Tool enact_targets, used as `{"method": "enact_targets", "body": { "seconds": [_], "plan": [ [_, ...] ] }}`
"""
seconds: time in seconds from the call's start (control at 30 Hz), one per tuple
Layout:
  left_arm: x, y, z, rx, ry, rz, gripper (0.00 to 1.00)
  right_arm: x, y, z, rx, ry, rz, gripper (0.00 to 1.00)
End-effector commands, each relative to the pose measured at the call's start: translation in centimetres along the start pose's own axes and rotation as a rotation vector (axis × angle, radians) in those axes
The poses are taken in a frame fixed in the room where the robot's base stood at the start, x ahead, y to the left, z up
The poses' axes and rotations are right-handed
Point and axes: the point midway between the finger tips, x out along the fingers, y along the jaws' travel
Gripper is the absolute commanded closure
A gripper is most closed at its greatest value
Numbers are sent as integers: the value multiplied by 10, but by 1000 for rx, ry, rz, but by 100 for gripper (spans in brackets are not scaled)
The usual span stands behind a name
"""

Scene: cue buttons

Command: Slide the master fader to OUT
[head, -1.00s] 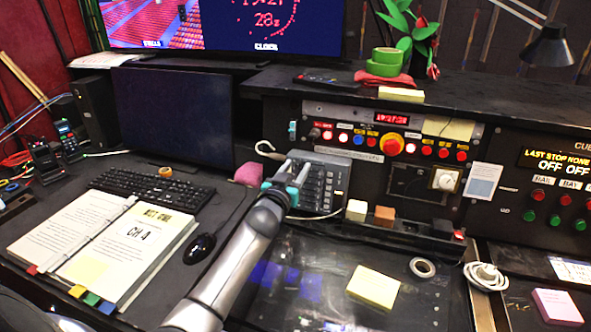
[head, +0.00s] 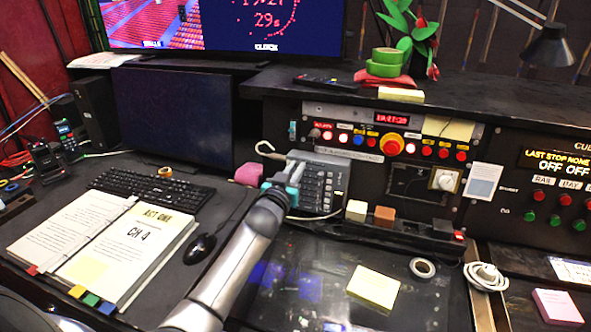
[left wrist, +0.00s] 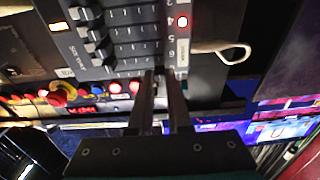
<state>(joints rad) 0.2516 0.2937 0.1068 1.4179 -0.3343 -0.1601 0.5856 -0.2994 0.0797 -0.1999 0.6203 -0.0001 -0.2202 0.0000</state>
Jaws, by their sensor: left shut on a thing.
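The grey fader panel (head: 322,184) stands at the middle of the console in the head view. It also shows in the left wrist view (left wrist: 125,35), with several dark fader knobs in a row. My left gripper (head: 291,172) is at the panel's left end. My right gripper is not in view.
A row of lit buttons and a large red knob (head: 391,144) sit above the panel. A cable loops beside it. White and orange blocks (head: 384,215) stand to its right. A keyboard, black mouse (head: 199,248) and open binder lie left of my arm.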

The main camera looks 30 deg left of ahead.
Motion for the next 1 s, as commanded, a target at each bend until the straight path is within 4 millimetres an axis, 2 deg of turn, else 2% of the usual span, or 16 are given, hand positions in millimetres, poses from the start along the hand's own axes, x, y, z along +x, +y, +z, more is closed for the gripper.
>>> {"method": "enact_targets", "body": {
  "seconds": [0.7,0.87,1.0],
  "plan": [
    [0,1,1,-1,-1,0,100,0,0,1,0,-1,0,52],
    [0,18,1,-6,0,1,100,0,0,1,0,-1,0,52],
    [0,41,1,-8,0,1,100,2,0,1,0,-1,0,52]
  ]
}}
